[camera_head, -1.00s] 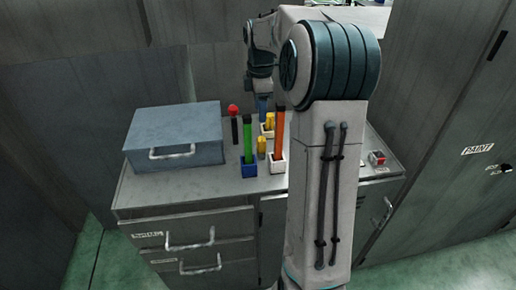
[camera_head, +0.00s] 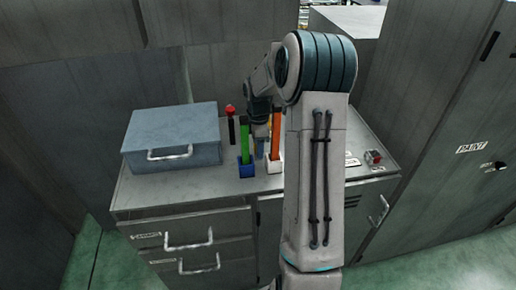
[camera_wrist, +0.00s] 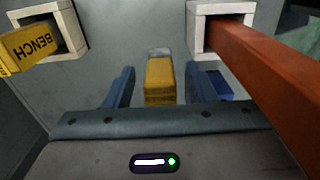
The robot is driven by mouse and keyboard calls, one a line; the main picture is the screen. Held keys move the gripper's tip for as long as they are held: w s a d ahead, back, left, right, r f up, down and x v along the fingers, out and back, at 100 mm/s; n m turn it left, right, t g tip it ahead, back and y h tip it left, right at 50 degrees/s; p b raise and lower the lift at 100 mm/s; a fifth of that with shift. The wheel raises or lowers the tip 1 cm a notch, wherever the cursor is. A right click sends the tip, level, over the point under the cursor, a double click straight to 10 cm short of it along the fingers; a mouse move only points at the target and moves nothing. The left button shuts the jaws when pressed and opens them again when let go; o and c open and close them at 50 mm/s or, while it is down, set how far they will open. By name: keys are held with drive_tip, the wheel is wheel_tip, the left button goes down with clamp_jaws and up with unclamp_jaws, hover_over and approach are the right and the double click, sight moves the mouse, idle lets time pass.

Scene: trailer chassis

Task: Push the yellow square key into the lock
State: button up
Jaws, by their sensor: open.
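My gripper (camera_wrist: 160,88) is open in the wrist view, with one blue finger on each side of a plain yellow block (camera_wrist: 160,78). Gaps show between the block and both fingers. A small grey piece (camera_wrist: 160,52) shows at the block's far end. A second yellow block, marked BENCH (camera_wrist: 32,47), stands in a white square socket (camera_wrist: 72,28) at the upper left. In the head view my gripper (camera_head: 260,140) is low behind the green and orange bars, and the plain yellow block is mostly hidden there. I cannot tell which yellow block is the key.
An orange bar (camera_head: 275,130) in a white socket (camera_head: 274,168) stands close to my gripper's right. A green bar (camera_head: 244,140) in a blue socket (camera_head: 247,171) stands on its left. A black, red-topped stick (camera_head: 231,125) and a blue-grey box (camera_head: 172,138) are farther left.

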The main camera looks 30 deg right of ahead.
drive_tip(key=shift+f, duration=0.3)
drive_tip(key=c, duration=1.1)
clamp_jaws()
drive_tip(key=shift+r, duration=0.15)
